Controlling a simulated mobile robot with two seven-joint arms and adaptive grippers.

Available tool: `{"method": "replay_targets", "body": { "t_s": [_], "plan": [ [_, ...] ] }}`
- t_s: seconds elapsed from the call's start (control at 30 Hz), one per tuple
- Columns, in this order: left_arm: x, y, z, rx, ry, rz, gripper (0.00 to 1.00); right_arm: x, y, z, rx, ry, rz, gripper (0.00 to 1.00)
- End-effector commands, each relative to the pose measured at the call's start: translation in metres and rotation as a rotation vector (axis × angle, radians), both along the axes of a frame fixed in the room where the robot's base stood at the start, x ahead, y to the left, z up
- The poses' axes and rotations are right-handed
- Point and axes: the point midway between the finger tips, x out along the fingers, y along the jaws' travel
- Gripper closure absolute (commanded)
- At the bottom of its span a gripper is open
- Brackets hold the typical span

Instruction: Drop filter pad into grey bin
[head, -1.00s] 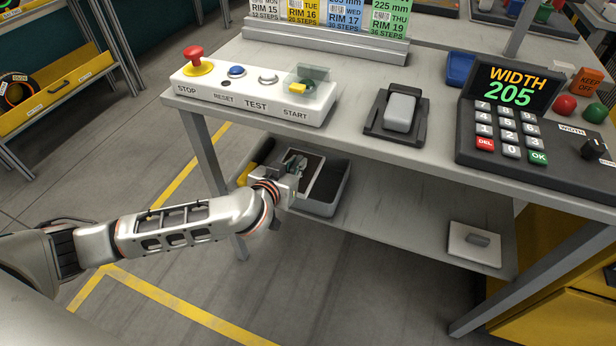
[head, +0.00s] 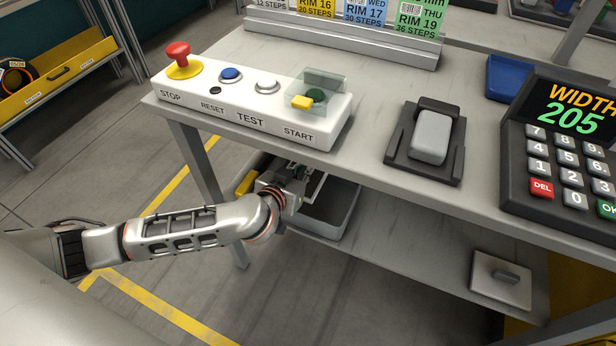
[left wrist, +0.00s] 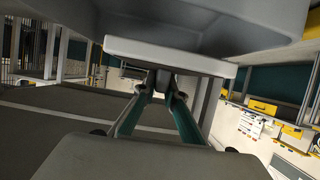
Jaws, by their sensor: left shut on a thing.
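My left gripper (head: 298,176) reaches under the front edge of the table, at the lower shelf. It is shut on the filter pad (head: 314,187), a pale-edged plate partly hidden by the gripper and tabletop. The grey bin (head: 332,222) stands on the lower shelf; the pad appears over its opening, tilted. Whether they touch cannot be told. In the left wrist view, the green-lined fingers (left wrist: 160,105) close on a grey grip below the pad's pale edge (left wrist: 170,55). My right gripper is not in view.
The tabletop (head: 370,150) overhangs the bin. On it are the button box (head: 250,112), a rocker pedal (head: 430,137) and a keypad (head: 565,160). A yellow object (head: 246,183) is left of the gripper.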

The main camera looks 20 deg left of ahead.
Motion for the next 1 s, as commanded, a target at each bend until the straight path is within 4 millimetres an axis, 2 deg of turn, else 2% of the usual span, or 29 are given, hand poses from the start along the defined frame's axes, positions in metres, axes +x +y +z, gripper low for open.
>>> {"method": "replay_targets", "body": {
  "t_s": [0.3,0.57,1.0],
  "plan": [
    [-0.001,-0.001,-0.04,-0.001,0.005,-0.001,1.0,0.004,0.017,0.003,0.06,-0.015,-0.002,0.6],
    [0.002,0.0,-0.034,-0.001,-0.008,-0.001,1.0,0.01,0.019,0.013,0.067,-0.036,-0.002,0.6],
    [0.001,0.0,-0.046,0.0,-0.006,-0.001,1.0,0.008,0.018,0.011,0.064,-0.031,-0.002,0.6]
  ]
}}
